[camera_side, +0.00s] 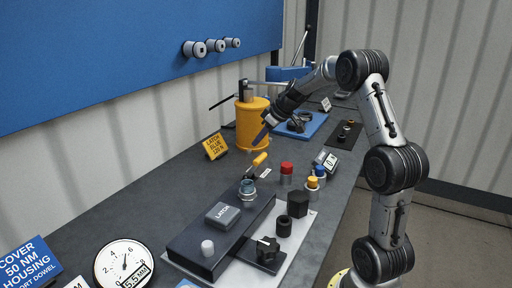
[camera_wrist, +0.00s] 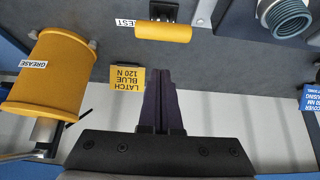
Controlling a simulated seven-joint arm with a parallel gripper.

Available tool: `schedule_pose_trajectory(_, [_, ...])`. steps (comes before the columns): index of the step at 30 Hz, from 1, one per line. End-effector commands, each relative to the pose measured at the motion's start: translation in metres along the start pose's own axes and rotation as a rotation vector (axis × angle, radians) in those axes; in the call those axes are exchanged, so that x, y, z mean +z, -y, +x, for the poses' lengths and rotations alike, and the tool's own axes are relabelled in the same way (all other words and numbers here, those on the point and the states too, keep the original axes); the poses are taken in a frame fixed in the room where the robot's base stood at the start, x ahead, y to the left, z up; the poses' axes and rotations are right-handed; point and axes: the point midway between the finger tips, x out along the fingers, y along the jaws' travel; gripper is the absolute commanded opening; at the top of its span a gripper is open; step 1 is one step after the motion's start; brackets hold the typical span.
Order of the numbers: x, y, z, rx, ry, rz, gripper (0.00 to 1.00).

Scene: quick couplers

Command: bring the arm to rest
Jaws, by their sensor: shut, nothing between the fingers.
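My gripper (camera_side: 263,134) is in the air above the bench, in front of the yellow grease can, fingers pointing down and to the left in the side view. In the wrist view its two dark fingers (camera_wrist: 160,88) lie together, shut and empty. My arm is bent in an arch from the right side of the bench. No part is held or touched, as far as I can see.
A yellow grease can (camera_side: 253,125) stands close by, with a yellow latch sign (camera_side: 215,146) beside it. A yellow-handled lever (camera_side: 259,160), coupler (camera_side: 248,190), red button (camera_side: 287,168) and dark fixture block (camera_side: 205,242) are below. The front left bench holds a gauge (camera_side: 124,264).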

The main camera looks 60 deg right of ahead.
Motion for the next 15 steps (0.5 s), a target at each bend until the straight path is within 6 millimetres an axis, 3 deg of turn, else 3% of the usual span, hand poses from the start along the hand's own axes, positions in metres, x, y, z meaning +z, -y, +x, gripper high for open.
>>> schedule_pose_trajectory(7, [0.015, 0.000, -0.044, 0.003, -0.002, 0.001, 0.00])
schedule_pose_trajectory(15, [0.022, 0.000, -0.063, 0.000, -0.002, 0.000, 0.00])
